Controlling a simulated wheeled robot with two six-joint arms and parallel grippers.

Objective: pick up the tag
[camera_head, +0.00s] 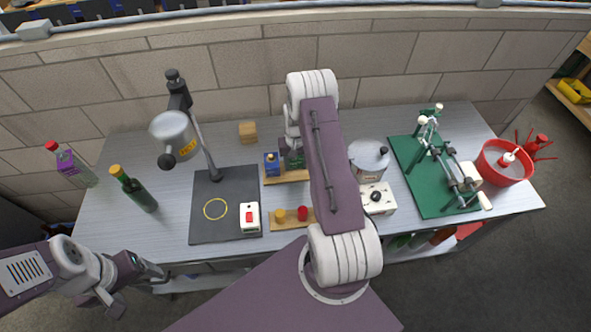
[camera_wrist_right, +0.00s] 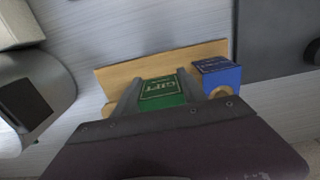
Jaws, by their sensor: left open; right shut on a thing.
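In the right wrist view a green tag (camera_wrist_right: 163,96) reading "GIFT" sits between the fingers of my right gripper (camera_wrist_right: 160,88), which is shut on it. The tag is over the wooden rack (camera_wrist_right: 118,77); I cannot tell whether it still touches it. A blue tag or box (camera_wrist_right: 220,76) stands beside it on the rack. In the head view the green tag (camera_head: 293,160) shows partly beside my right arm, right of the blue one (camera_head: 271,163). My left gripper (camera_head: 155,277) is open and empty near the table's front left edge.
A black mat (camera_head: 205,229) with a yellow ring and a lever stand lies left of the rack. A second wooden rack (camera_head: 263,224) is in front. A metal pot (camera_head: 369,157), green board (camera_head: 408,195) and red bucket (camera_head: 500,175) are right. Bottles (camera_head: 137,191) stand left.

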